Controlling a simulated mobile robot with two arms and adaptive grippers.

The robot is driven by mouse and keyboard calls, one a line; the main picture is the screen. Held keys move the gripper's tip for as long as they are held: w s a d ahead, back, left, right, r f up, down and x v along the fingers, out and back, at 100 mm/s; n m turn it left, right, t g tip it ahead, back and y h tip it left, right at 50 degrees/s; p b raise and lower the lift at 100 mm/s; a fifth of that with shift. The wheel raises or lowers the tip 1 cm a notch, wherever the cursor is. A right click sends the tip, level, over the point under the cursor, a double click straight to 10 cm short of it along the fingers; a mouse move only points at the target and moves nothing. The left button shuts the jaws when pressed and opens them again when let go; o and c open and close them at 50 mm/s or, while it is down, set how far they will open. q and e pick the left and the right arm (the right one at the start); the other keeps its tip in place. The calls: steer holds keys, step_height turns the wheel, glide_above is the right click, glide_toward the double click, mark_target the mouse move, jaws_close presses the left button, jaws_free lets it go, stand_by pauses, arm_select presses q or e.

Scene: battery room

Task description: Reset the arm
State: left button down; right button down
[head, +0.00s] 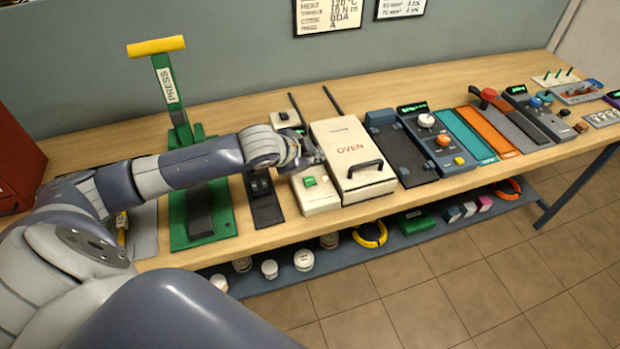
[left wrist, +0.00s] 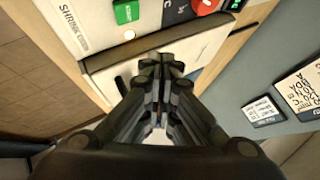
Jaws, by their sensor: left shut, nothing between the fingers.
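My left arm (head: 200,165) reaches from the left across the bench. Its gripper (head: 318,157) is shut and empty, just left of the white oven (head: 350,145) and behind the green button of a small white box. In the left wrist view the shut fingers (left wrist: 160,65) lie in front of a white panel (left wrist: 100,50) marked "SHRINK", with a green button (left wrist: 126,11) and a red knob (left wrist: 207,4). I cannot tell whether the fingertips touch it. My right gripper is not in view.
A green press (head: 165,85) with a raised yellow handle (head: 156,46) stands behind my arm. Coloured stations, including an orange panel (head: 488,130), line the bench to the right. A lower shelf holds a yellow coil (head: 370,236) and jars. Tiled floor (head: 450,285) in front is clear.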

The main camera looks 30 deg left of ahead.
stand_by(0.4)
